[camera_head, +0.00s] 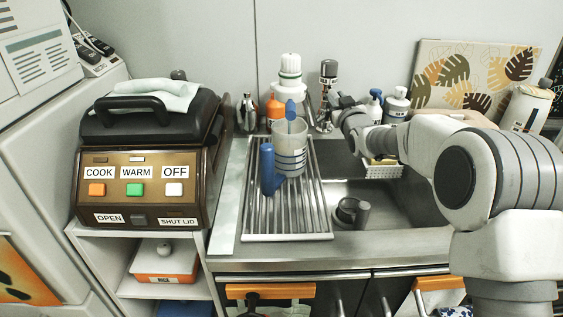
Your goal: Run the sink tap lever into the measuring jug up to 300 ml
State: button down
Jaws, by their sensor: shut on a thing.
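The measuring jug (289,160), clear with dark blue level lines, stands upright on the ribbed drainer left of the sink bowl. Its blue handle (268,170) faces the front left. A blue paddle-shaped piece (290,109) shows above the jug's rim; I cannot tell whether it is in the jug or behind it. My gripper (337,103) is behind the bowl, right of the jug and apart from it. It appears shut on the tap lever, which is small and mostly hidden by the jaws. No water stream or fill level can be made out.
The sink bowl (394,204) holds a dark round item with a grey handle (352,212). Bottles (289,75) and soap pumps (396,104) crowd the back edge. A brown cooker (141,180) stands at left. The front of the drainer (287,222) is clear.

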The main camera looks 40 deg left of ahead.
jog(key=shift+w+d+r+p, duration=0.2)
jog(key=shift+w+r+p, duration=0.1)
jog(key=shift+p, duration=0.25)
jog(key=shift+s+a+f+n+g, duration=0.1)
jog(key=shift+f+n+g, duration=0.1)
jog(key=shift+n+g, duration=0.1)
jog(key=shift+f+y+b, duration=0.1)
jog(key=shift+y+b, duration=0.2)
jog(key=shift+b, duration=0.15)
jog(key=b, duration=0.1)
jog(key=m+t+h+b, duration=0.1)
jog(key=b, duration=0.1)
jog(key=shift+s+a+f, duration=0.1)
jog(key=shift+s+a, duration=0.15)
jog(key=shift+a, duration=0.05)
jog(key=shift+s+b, duration=0.1)
jog(key=shift+b, duration=0.25)
jog(key=shift+s+a+t+h, duration=0.1)
jog(key=shift+a+t+h, duration=0.1)
jog(key=shift+t+h, duration=0.15)
jog(key=shift+d+m, duration=0.1)
jog(key=shift+m, duration=0.2)
